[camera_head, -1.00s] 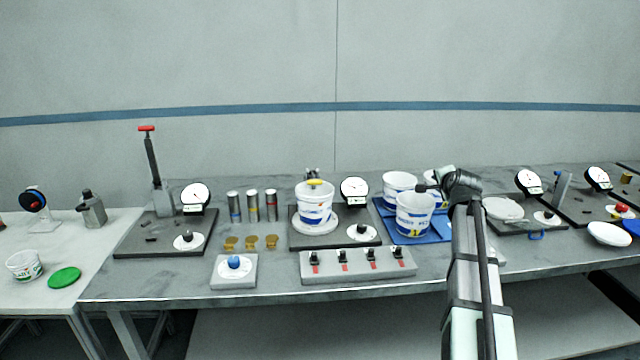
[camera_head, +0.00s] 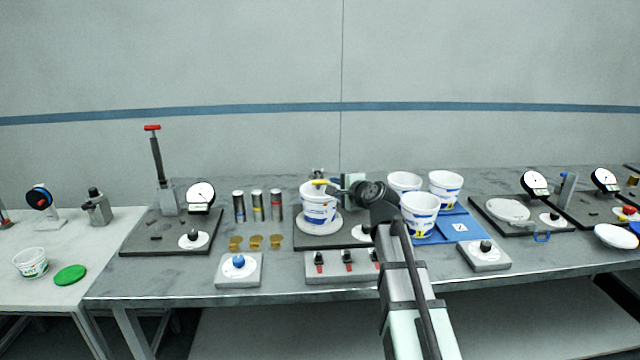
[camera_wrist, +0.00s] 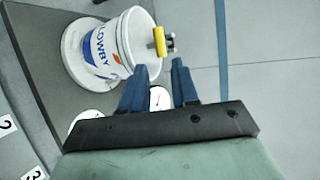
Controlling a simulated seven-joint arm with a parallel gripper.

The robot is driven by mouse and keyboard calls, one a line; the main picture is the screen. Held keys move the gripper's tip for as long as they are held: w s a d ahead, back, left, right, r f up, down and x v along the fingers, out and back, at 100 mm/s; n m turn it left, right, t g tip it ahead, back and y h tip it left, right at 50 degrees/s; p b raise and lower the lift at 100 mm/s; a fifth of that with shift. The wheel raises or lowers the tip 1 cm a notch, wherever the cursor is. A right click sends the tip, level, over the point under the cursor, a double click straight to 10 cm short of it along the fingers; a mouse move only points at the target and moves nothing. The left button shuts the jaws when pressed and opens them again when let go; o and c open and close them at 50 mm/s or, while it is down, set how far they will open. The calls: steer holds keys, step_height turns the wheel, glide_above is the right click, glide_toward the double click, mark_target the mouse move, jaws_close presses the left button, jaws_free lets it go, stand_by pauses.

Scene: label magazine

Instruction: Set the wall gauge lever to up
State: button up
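A yellow lever-like bar (camera_head: 320,182) shows just above the rim of a white bucket (camera_head: 318,207), by a small dark fitting; I take it as the lever. In the wrist view, the yellow bar (camera_wrist: 159,42) is beside the bucket's mouth with a metal fitting at its right. My gripper (camera_head: 334,187) is at the bucket's upper right, close to the bar. In the wrist view, my gripper (camera_wrist: 158,66) has its two blue fingers apart and nothing between them; the bar lies just beyond the tips. A white gauge dial (camera_wrist: 158,98) shows partly between the fingers.
The bucket stands on a round plate on a dark board (camera_head: 300,240). More white buckets (camera_head: 420,214) stand on a blue mat (camera_head: 468,228) to the right. A grey strip (camera_head: 330,274) with red-tipped switches lies in front.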

mark_target(321, 182)
steer(key=x, duration=1.1)
steer(key=shift+w+f, duration=0.1)
steer(key=shift+w, duration=0.1)
steer(key=shift+c, duration=0.2)
jaws_close()
